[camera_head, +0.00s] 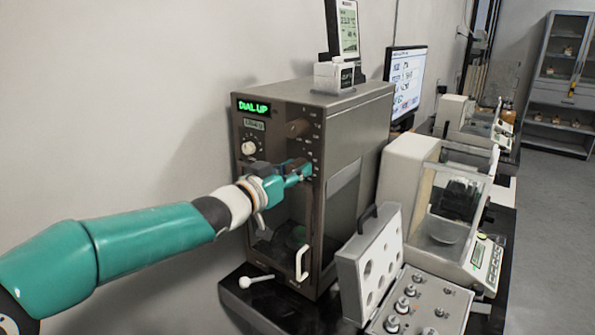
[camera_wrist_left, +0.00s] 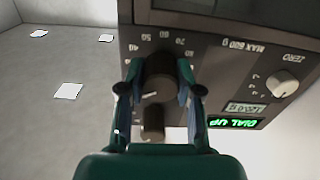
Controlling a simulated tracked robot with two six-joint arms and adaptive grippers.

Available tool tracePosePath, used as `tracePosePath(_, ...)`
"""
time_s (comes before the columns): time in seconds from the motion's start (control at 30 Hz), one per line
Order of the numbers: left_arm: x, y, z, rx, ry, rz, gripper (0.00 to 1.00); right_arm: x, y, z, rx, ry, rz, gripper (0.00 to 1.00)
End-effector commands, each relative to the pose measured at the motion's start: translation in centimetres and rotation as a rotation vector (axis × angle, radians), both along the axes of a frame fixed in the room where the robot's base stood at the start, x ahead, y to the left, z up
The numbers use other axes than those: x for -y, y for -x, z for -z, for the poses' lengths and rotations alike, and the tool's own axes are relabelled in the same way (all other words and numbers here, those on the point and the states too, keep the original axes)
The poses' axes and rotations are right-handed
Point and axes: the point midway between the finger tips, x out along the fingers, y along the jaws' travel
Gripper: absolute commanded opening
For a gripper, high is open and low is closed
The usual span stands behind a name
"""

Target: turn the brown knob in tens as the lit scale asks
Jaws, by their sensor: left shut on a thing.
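The lit scale is a tall brown-grey cabinet (camera_head: 345,135) with green letters reading DIAL UP on its display (camera_head: 252,106). The display also shows upside down in the left wrist view (camera_wrist_left: 234,123). My left gripper (camera_head: 304,171) is at the right part of the front panel. In the left wrist view its fingers (camera_wrist_left: 160,90) are shut on the sides of a dark brown knob (camera_wrist_left: 160,72), ringed by printed tens such as 50, 60 and 70. A second brown cylinder (camera_head: 299,128) juts out above the gripper. The held knob is mostly hidden in the head view. My right gripper is not in view.
A pale ZERO knob (camera_head: 249,148) sits left on the panel. Below are a glass door with a white handle (camera_head: 302,262) and a white-knobbed lever (camera_head: 246,282). An open weight case (camera_head: 370,262) and a white balance (camera_head: 408,180) stand to the right.

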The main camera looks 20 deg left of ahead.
Motion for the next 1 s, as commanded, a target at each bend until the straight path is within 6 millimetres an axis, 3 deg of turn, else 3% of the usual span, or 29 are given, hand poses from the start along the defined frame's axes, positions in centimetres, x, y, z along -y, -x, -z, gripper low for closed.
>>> tracePosePath(0.03, 0.7, 0.1, 0.0, 0.003, -0.001, 0.017, 0.00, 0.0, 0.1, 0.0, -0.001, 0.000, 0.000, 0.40)
tracePosePath(0.37, 0.0, 0.2, 0.2, 0.028, -0.074, 0.015, 0.00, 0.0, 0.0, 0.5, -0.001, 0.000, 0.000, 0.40)
tracePosePath(1.0, 0.2, 0.1, 0.3, 0.156, -0.441, 0.018, 0.00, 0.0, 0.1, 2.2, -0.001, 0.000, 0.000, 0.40)
